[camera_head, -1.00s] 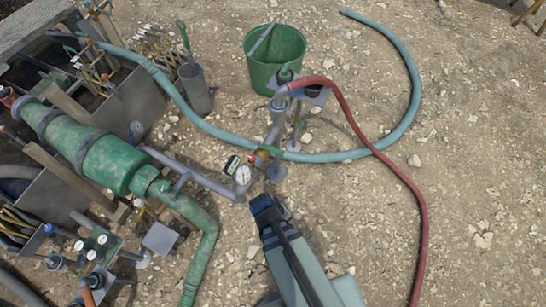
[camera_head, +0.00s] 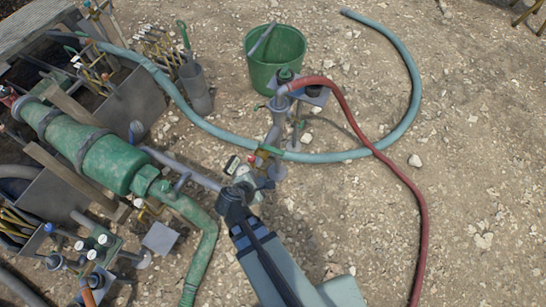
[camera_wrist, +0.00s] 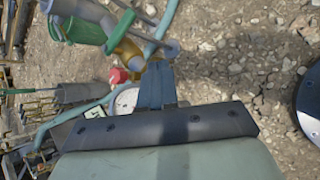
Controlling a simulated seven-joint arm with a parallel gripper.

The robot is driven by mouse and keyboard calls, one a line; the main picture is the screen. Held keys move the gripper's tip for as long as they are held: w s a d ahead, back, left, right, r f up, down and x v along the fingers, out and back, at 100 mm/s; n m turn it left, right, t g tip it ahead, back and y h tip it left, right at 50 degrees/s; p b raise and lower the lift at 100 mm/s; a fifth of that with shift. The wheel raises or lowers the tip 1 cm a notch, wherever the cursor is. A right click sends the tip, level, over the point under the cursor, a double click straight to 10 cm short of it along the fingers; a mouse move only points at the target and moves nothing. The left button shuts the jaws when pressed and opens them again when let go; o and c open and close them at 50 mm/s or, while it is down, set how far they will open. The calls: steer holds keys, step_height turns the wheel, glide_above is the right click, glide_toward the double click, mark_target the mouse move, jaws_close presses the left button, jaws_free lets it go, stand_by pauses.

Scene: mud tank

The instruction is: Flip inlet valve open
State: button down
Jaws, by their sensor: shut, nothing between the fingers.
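The inlet valve appears to be the brass fitting with a green lever (camera_head: 270,149) on the grey pipe, in the middle of the head view. In the wrist view the green lever (camera_wrist: 121,27) stands over the brass body (camera_wrist: 126,50) at the top, left of centre. My gripper (camera_head: 262,184) is just below the valve in the head view and partly covers the pressure gauge. In the wrist view my shut, empty fingers (camera_wrist: 157,70) point up towards the brass fitting. I cannot tell whether they touch it.
A red cap (camera_wrist: 118,76) and the white gauge (camera_wrist: 125,101) sit close left of my fingers. A blue hose (camera_head: 330,157) passes behind the valve, and a red hose (camera_head: 408,190) curves down the right. A green bucket (camera_head: 262,72) stands behind. Gravel at right is open.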

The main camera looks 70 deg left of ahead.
mark_target(271, 149)
steer(key=shift+s+a+r+n+y, duration=0.1)
steer(key=shift+a+r+n+y, duration=0.15)
steer(key=shift+n, duration=1.1)
steer(key=shift+a+r+n+y, duration=0.15)
steer(key=shift+a+n, duration=0.2)
steer(key=shift+n, duration=0.95)
steer(key=shift+s+a+r+n+y, duration=0.1)
steer(key=shift+a+n+y, duration=0.15)
steer(key=shift+n, duration=1.1)
steer(key=shift+w+a+f, duration=0.1)
steer(key=shift+a, duration=0.05)
steer(key=w+a+r+x, duration=0.1)
steer(key=r+x, duration=0.1)
steer(key=x, duration=1)
steer(key=shift+w+a+f, duration=0.25)
steer(key=shift+w, duration=0.1)
